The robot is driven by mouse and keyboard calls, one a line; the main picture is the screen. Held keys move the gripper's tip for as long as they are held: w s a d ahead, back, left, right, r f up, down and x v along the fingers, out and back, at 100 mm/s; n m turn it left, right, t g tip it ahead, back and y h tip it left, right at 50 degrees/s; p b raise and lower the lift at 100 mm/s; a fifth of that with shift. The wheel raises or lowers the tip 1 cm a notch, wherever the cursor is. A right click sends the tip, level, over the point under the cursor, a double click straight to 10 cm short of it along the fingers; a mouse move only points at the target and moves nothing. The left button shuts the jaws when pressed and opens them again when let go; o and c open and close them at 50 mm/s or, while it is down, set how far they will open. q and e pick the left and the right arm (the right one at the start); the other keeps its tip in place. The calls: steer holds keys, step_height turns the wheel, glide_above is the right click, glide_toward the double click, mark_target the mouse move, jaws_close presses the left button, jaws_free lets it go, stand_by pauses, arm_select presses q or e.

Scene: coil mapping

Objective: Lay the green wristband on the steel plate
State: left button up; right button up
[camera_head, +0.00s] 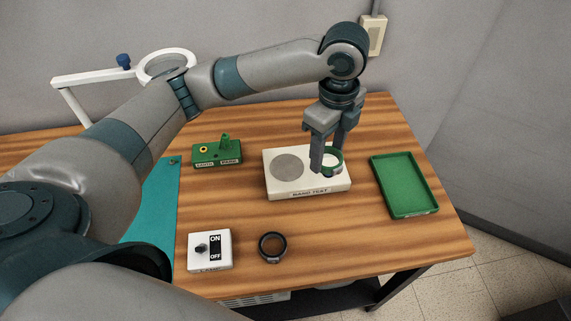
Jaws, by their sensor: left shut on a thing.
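The green wristband (336,154) is a small ring held at the tips of my left gripper (328,163). That gripper points down over the right part of the white band test box (309,187) and is shut on the wristband. The round grey steel plate (287,167) is set in the left part of the box top and is bare. The wristband is to the right of the plate; I cannot tell whether it touches the box. My right gripper is not in view.
A black ring (272,247) lies at the front beside a white ON/OFF switch box (210,251). A green tray (404,185) is at the right. A green socket block (217,155) stands behind left, near a teal mat (152,208) and a white ring lamp (166,62).

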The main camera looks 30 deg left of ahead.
arm_select(q)
steer(key=p, duration=0.3)
glide_above(285, 166)
steer(key=f, duration=0.6)
steer(key=shift+d+f, duration=0.25)
steer(key=shift+f, duration=0.1)
steer(key=shift+a+f, duration=0.2)
steer(key=shift+f+p, duration=0.15)
steer(key=shift+p, duration=0.2)
step_height(285, 166, down, 3)
steer(key=shift+r+p, duration=0.15)
steer(key=shift+p, duration=0.5)
steer(key=shift+f, duration=0.5)
steer(key=shift+f, duration=0.1)
